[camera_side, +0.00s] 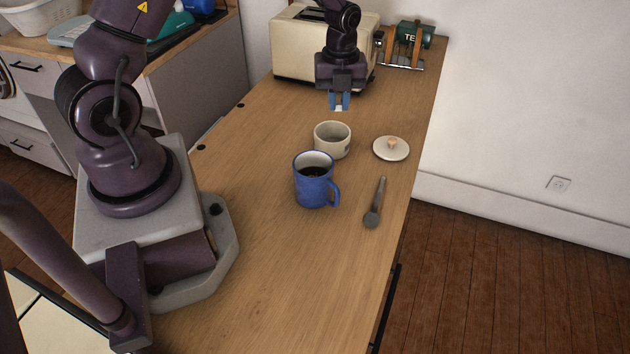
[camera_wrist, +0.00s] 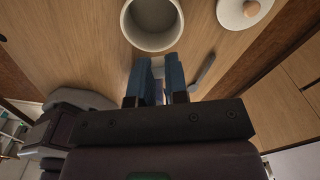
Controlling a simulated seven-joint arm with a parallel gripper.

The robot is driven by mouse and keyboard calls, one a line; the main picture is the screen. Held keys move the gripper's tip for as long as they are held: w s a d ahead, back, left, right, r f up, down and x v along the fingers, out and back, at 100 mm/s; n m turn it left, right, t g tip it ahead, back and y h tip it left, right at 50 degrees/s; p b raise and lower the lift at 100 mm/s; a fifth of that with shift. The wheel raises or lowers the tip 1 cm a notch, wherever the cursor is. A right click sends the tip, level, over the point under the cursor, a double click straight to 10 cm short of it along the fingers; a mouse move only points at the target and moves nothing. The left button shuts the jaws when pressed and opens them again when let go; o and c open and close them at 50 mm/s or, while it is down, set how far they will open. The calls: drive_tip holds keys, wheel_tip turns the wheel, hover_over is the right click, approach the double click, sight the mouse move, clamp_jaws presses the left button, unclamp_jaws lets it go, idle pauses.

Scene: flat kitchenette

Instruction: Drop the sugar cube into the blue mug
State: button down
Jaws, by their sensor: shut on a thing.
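The blue mug (camera_side: 314,188), with dark liquid inside, stands upright on the wooden counter in the side view, its handle to the right. I cannot make it out in the wrist view, where my gripper blocks the middle. My gripper (camera_side: 339,103) hangs above the counter, apart from the mug, its blue fingers pointing down. It is shut on the small white sugar cube (camera_side: 339,108), which shows between the fingertips. In the wrist view the fingers (camera_wrist: 157,75) flank a pale patch, mostly hidden.
A cream bowl (camera_side: 332,139) stands just behind the mug. Its round lid (camera_side: 391,148) and a spoon (camera_side: 375,203) lie to the right. A toaster (camera_side: 300,48) and a rack (camera_side: 405,45) with a green tin stand at the back. The front counter is clear.

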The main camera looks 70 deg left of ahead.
drive_tip(key=m, duration=0.1)
approach(317, 159)
drive_tip(key=w, duration=0.5)
drive_tip(key=s+d+r, duration=0.1)
drive_tip(key=s+d, duration=0.3)
drive_tip(key=shift+n, duration=0.6)
drive_tip(key=shift+s+d+f, duration=0.1)
drive_tip(key=shift+s+f, duration=0.4)
drive_tip(key=shift+f, duration=0.6)
drive_tip(key=shift+s+d+f, duration=0.1)
drive_tip(key=shift+s+f, duration=0.35)
drive_tip(key=shift+f, duration=0.6)
drive_tip(key=shift+s+d+f, duration=0.1)
drive_tip(key=shift+s+f, duration=0.4)
drive_tip(key=shift+f, duration=0.6)
drive_tip(key=c, duration=1.1)
unclamp_jaws()
drive_tip(key=shift+o, duration=0.2)
